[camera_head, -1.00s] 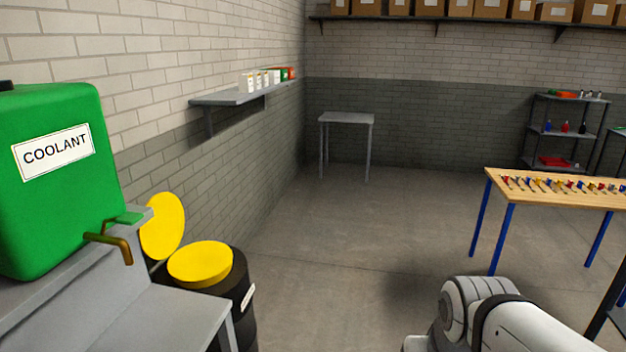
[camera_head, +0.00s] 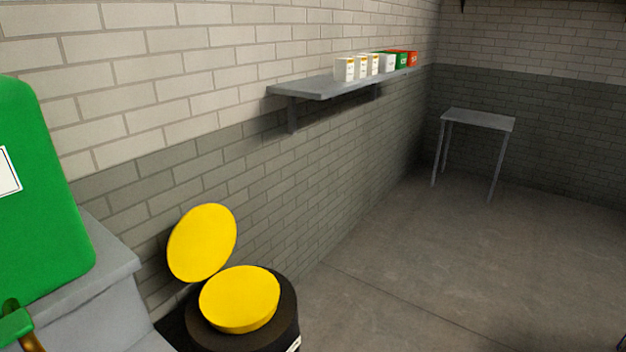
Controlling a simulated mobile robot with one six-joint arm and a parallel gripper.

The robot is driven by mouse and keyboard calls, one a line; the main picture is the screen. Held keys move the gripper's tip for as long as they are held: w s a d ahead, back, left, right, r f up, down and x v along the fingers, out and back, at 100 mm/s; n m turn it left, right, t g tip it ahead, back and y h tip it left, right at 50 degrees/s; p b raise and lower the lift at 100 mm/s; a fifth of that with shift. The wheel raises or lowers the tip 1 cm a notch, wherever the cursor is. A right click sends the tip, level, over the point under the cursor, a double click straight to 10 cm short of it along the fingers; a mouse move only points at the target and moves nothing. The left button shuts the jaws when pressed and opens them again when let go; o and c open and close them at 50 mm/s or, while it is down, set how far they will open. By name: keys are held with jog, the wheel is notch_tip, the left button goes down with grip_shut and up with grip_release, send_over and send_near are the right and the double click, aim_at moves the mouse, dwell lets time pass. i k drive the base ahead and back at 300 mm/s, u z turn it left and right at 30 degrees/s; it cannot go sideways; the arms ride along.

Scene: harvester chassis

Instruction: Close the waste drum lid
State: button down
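The waste drum (camera_head: 287,315) is black with a white label at its lower right edge, and stands by the brick wall at the bottom of the head view. Its yellow round lid (camera_head: 202,243) stands raised and tilted at the drum's back left, towards the wall. A second yellow disc (camera_head: 240,298) covers the middle of the drum's top, inside the black rim. The lower part of the drum is cut off by the frame. My gripper is not in view.
A green coolant tank (camera_head: 40,200) sits on a grey bench (camera_head: 95,262) left of the drum, its tap at the lower left. A wall shelf (camera_head: 325,88) holds several small boxes. A small grey table (camera_head: 478,122) stands in the far corner. The floor right of the drum is clear.

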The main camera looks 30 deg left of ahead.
aim_at(200, 244)
jog(key=u, duration=0.55)
jog(key=i, duration=1.4)
jog(key=u, duration=1.15)
jog(key=i, duration=0.55)
jog(key=u, duration=0.2)
jog(key=k, duration=0.7)
jog(key=u, duration=0.2)
jog(key=i, duration=0.7)
jog(key=z, duration=0.05)
